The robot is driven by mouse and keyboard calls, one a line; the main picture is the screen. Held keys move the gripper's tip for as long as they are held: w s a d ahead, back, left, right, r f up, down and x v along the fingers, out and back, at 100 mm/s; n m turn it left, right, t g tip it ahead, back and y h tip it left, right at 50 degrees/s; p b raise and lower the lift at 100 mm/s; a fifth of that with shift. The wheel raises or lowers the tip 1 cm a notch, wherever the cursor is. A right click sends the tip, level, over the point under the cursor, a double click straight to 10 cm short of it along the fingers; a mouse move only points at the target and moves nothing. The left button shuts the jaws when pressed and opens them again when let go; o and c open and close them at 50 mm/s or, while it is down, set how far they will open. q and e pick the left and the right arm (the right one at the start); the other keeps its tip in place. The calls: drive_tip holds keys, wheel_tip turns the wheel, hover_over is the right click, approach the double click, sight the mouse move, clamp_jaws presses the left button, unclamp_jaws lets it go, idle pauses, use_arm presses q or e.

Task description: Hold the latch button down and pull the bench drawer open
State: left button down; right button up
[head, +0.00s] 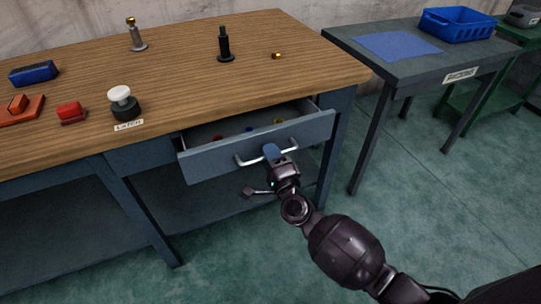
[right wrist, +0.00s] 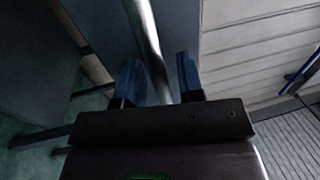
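The bench drawer (head: 225,158) stands partly open below the wooden bench top, with small red, blue and yellow things inside. Its bar handle (head: 252,161) is on the front; the bar also shows in the right wrist view (right wrist: 146,32). My right gripper (head: 272,153) is at the handle. In the right wrist view its two blue fingers (right wrist: 160,80) stand on either side of the bar, with a visible gap, so it looks open around it. The latch button (head: 119,94), white on a black base, sits behind a "LATCH" label, with nothing on it. My left gripper is out of view.
On the bench top (head: 200,85) are a red block (head: 71,112), an orange part (head: 20,108), a blue block (head: 34,72), a grey post (head: 136,36), a black post (head: 224,44) and a small brass piece (head: 277,56). A side table (head: 420,70) holds a blue basket (head: 457,24).

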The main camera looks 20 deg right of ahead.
clamp_jaws()
drive_tip(key=s+p, duration=0.2)
drive_tip(key=s, duration=1.5)
drive_tip(key=shift+d, duration=0.3)
drive_tip(key=shift+s, duration=0.1)
drive_tip(key=shift+o, duration=0.8)
unclamp_jaws()
